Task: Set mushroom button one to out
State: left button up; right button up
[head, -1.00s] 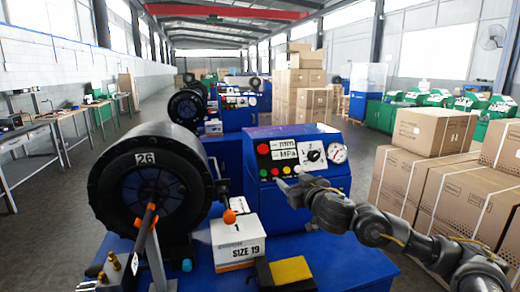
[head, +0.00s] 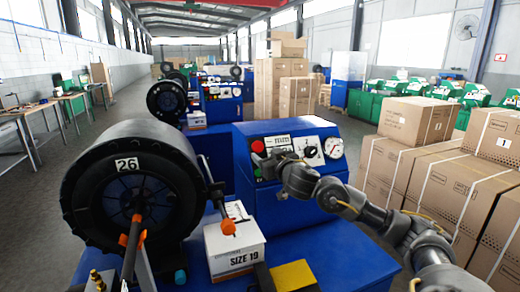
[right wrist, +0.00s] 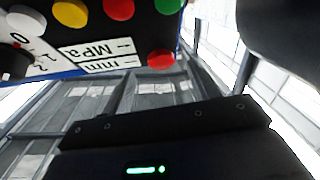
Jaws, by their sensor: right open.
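The red mushroom button (head: 257,146) sits at the upper left of the blue crimper's control panel (head: 325,133), beside the mm and MPa labels. I cannot tell whether it is in or out. It also shows, upside down, in the right wrist view (right wrist: 161,59), below a row of flatter coloured buttons. My right gripper (head: 281,163) is open and empty in front of the panel, to the lower right of the mushroom button. It hides some of the lower coloured buttons. A dark gripper part fills the top right of the wrist view. My left gripper is not in view.
A selector knob (head: 309,150) and a gauge (head: 333,147) are on the panel's right. A large black crimper head (head: 130,190) marked 26 stands left. A SIZE 19 box (head: 235,250) and a yellow block (head: 294,275) lie in front. Cartons (head: 440,190) stack at right.

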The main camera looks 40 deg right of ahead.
aim_at(259, 149)
jog(key=x, duration=0.3)
jog(key=shift+w+r+p, duration=0.15)
jog(key=shift+w+p, duration=0.2)
jog(key=shift+w+d, duration=0.2)
jog(key=shift+w, duration=0.25)
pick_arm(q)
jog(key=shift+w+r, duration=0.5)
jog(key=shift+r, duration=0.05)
